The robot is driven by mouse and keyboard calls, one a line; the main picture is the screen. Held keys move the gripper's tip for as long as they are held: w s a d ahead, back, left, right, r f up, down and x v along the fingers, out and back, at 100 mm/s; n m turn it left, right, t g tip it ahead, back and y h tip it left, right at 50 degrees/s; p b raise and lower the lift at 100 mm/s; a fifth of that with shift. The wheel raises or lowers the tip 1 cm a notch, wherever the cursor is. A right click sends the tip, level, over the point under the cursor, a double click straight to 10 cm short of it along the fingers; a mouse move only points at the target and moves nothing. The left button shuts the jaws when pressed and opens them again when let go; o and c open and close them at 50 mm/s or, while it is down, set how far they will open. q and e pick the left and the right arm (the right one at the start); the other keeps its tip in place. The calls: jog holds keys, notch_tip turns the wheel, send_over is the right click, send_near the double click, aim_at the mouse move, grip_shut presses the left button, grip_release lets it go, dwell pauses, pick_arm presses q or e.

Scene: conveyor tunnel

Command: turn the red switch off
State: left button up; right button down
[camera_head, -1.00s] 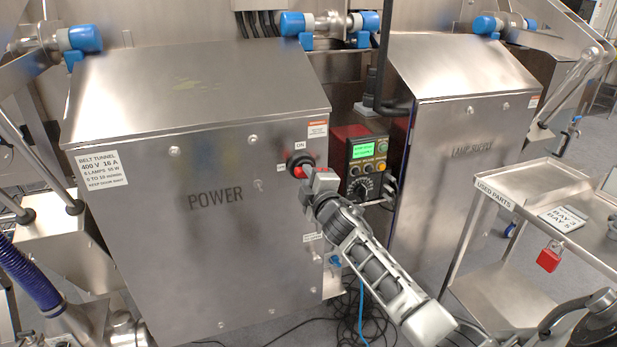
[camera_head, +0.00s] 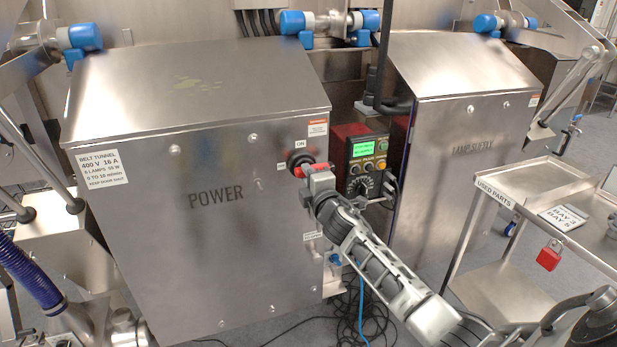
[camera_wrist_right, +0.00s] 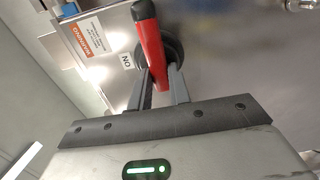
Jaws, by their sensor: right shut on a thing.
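The red switch (camera_head: 321,167) is a bar handle on a dark round base on the front of the POWER cabinet (camera_head: 190,240), near its right edge. In the head view the bar lies close to level. An ON label (camera_head: 300,144) sits above it, and a small label too small to read sits to its left. My right gripper (camera_head: 314,172) is at the switch. In the right wrist view its two fingers (camera_wrist_right: 160,88) are shut on the red bar (camera_wrist_right: 149,40), with the dark base behind. My left gripper is out of view.
A control box with a green screen (camera_head: 368,149) and a knob stands just right of the switch. The LAMP SUPPLY cabinet (camera_head: 460,170) is beyond it. A used parts cart (camera_head: 530,185) with a red padlock (camera_head: 549,256) is at the right. Cables (camera_head: 365,318) lie on the floor.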

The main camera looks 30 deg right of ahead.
jog(key=c, duration=1.3)
grip_release()
jog(key=v, duration=1.6)
jog(key=shift+d, duration=0.15)
